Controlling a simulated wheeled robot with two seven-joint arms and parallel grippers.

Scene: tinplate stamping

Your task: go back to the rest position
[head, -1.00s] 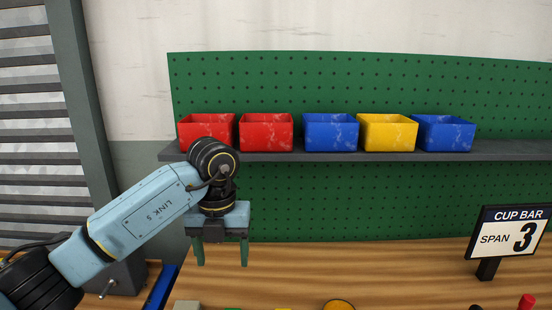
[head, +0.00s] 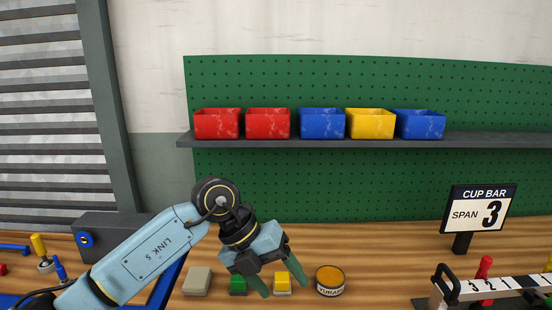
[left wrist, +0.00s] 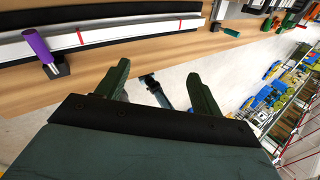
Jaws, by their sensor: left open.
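My left gripper (head: 279,284) comes in from the left in the head view, its two green fingers apart and pointing down and to the right. It is open with nothing between the fingers. It hangs over the wooden bench, in front of the small blocks there. In the left wrist view the gripper's fingers (left wrist: 160,90) spread apart, with the bench edge and the pale floor beyond them. My right gripper is not in the head view.
A grey block (head: 197,281), a green block (head: 238,285), a yellow block (head: 283,283) and a round tin (head: 330,281) stand near the gripper. A numbered bar (head: 500,287) and a CUP BAR sign (head: 478,214) are right. A shelf (head: 350,140) holds several bins.

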